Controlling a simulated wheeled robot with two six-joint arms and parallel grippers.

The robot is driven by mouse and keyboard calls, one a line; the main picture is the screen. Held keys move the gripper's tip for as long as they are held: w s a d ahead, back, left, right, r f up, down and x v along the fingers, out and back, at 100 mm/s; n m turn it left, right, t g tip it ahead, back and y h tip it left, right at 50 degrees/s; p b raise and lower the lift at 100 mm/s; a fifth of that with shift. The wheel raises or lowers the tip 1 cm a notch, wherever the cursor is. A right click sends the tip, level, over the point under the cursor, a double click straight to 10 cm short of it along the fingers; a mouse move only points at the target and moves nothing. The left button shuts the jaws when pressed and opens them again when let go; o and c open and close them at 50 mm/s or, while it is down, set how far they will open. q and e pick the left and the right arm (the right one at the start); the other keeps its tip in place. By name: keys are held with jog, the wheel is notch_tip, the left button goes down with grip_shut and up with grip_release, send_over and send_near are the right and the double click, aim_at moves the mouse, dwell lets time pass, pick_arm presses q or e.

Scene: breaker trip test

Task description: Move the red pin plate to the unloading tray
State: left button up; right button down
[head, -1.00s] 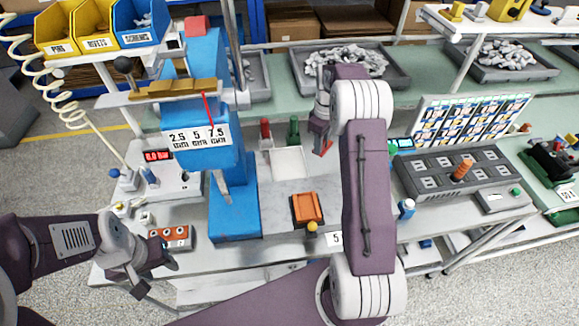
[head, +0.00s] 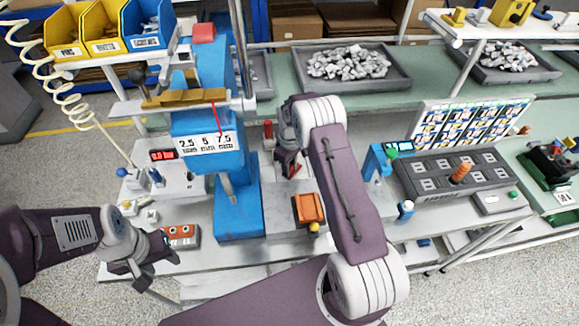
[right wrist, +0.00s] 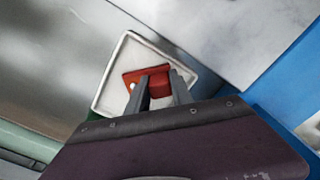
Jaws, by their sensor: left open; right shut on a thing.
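My right gripper (head: 289,172) is shut on the red pin plate (right wrist: 131,78). In the right wrist view the plate sits between the fingertips, over a white rimmed tray (right wrist: 108,72), which looks like the unloading tray. I cannot tell whether the plate touches the tray floor. In the head view my right gripper and arm hide most of the tray and the plate. My left gripper (head: 155,264) is open and empty, low at the left, near the front edge of the bench.
A blue press (head: 236,200) stands just left of my right gripper. An orange block (head: 308,208) sits in front of it, and a red post (head: 268,130) stands behind. A grey panel (head: 450,180) is on the right.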

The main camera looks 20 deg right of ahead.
jog(key=c, duration=1.5)
grip_release()
jog(key=shift+f, duration=0.1)
jog(key=shift+c, duration=0.2)
jog(key=o, duration=0.4)
jog(key=shift+r, duration=0.35)
notch_tip(320, 180, up, 11)
jog(key=b, duration=0.2)
jog(key=s+a+m, duration=0.2)
jog(key=s, duration=0.6)
jog(key=s+a+m, duration=0.2)
jog(key=s, duration=0.6)
jog(key=s+a+m+t, duration=0.1)
jog(key=s+a+m, duration=0.1)
jog(key=s, duration=0.5)
jog(key=shift+s+a+r, duration=0.3)
jog(key=shift+s+a, duration=0.1)
jog(key=shift+a, duration=0.05)
